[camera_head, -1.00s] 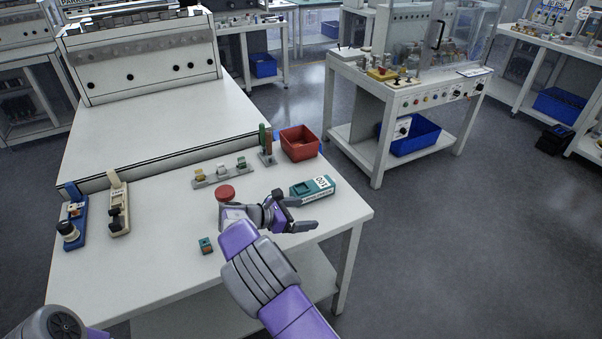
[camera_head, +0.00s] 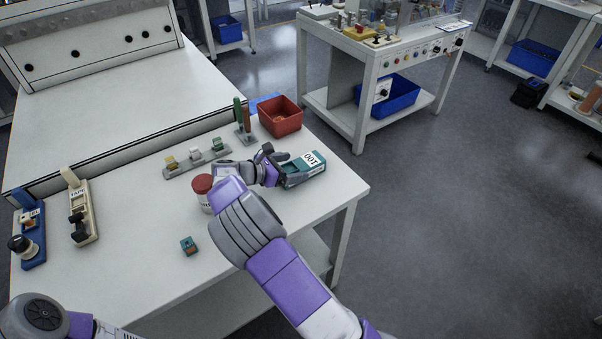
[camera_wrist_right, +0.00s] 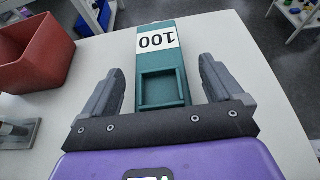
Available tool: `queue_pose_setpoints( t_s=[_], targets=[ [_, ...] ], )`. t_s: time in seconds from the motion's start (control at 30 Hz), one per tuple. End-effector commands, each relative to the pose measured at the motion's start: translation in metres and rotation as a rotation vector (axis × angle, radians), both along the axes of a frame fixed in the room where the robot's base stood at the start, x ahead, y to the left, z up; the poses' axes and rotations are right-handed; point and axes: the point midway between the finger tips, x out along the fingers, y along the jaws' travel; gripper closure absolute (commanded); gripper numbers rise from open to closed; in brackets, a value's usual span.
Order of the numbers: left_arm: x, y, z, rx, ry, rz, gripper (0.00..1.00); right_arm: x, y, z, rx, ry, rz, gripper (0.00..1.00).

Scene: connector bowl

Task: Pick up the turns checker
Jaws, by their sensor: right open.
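My right gripper (camera_head: 276,165) is open at the box's left end. In the right wrist view the box (camera_wrist_right: 162,62) lies between the two spread fingers of the right gripper (camera_wrist_right: 161,72), with a gap on each side. Its near end shows an open recess, and its label is upside down there. Whether the fingers are down at the box's height is hard to tell. My left gripper is out of view; only part of that arm shows.
A red bin (camera_head: 280,116) stands behind the box, beside a holder with green and brown upright pieces (camera_head: 242,120). A red-capped jar (camera_head: 203,192) stands close left of my right wrist. A small teal block (camera_head: 188,246) lies nearer the front. A connector rack (camera_head: 196,157) is farther left.

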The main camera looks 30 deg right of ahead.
Motion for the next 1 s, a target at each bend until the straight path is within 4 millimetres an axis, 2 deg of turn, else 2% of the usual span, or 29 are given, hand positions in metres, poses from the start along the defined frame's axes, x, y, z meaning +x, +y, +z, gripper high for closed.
queue_pose_setpoints(
  t_s=[0.1,0.3,0.73,1.0],
  targets=[
    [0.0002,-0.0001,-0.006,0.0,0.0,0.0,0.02,0.0007,-0.0113,-0.005,0.0,-0.001,0.0,0.06],
    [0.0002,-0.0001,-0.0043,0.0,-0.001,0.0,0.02,0.0009,-0.0115,-0.0034,0.0,-0.001,0.001,0.06],
    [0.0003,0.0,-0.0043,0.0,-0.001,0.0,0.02,0.0008,-0.011,-0.0038,0.0,0.0,0.001,0.71],
    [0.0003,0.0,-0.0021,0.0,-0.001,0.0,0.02,0.0011,-0.011,0.0011,0.0,-0.001,0.001,0.72]
  ],
)
